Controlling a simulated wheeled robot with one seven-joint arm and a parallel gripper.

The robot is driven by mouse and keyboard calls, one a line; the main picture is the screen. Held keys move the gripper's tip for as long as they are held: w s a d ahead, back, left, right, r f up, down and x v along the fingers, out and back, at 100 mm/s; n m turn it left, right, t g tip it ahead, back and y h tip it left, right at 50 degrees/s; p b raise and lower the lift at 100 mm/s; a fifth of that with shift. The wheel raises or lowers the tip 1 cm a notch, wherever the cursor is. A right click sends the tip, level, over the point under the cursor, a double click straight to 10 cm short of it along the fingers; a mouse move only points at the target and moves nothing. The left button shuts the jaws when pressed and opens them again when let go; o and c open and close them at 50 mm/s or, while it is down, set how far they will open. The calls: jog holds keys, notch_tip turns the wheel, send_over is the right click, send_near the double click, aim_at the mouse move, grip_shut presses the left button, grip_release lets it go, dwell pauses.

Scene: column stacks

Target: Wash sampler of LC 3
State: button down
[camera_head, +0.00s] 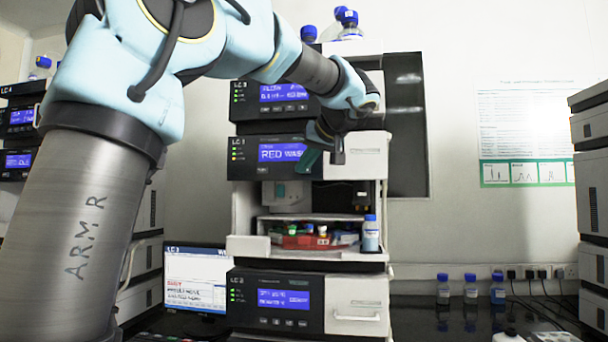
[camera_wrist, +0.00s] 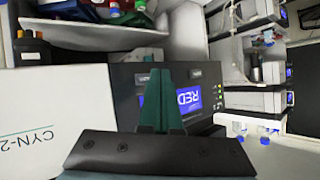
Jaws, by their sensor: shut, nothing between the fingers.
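A column stack of LC modules stands in the middle of the head view. The module (camera_head: 240,174) with the blue display reading "RED WAS" (camera_head: 282,152) is second from the top, and its small label is hard to read. Below it is the open sampler bay (camera_head: 262,222), holding a red tray with small vials (camera_head: 300,241) and a blue-capped bottle (camera_head: 370,236). My gripper (camera_head: 311,158) is at the right of this display. In the wrist view its teal fingers (camera_wrist: 162,75) are shut and empty, partly covering the display (camera_wrist: 186,97). Contact with the panel cannot be told.
Several blue-capped bottles (camera_head: 470,290) stand on the bench (camera_head: 430,318) at right. More stacks flank the scene. My arm hides much of the left.

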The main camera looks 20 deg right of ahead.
jog(key=shift+s+a+b, duration=0.35)
jog(key=shift+s+b, duration=0.2)
jog(key=shift+s, duration=0.2)
jog(key=shift+s+a+b, duration=0.35)
jog(key=shift+s+b, duration=0.15)
jog(key=shift+s, duration=0.25)
jog(key=shift+s+a+b, duration=0.35)
jog(key=shift+s+b, duration=0.2)
jog(key=shift+s, duration=0.2)
jog(key=w+a+f+m+g, duration=0.1)
jog(key=a+f+g, duration=0.3)
jog(key=f, duration=0.8)
jog(key=w+a+f+m+g, duration=0.15)
jog(key=a+f, duration=0.45)
jog(key=f, duration=0.6)
jog(key=s+a+f+g+h, duration=0.1)
jog(key=s+a+f+g, duration=0.1)
jog(key=s+a+f, duration=0.5)
jog(key=s+a+f+n+g+h+p, duration=0.1)
jog(key=s+a+f, duration=0.6)
jog(key=f, duration=0.7)
jog(key=shift+s+a+f+g+h+p, duration=0.25)
jog(key=shift+s+g+h, duration=0.25)
jog(key=shift+s+g, duration=0.45)
jog(key=shift+n, duration=0.25)
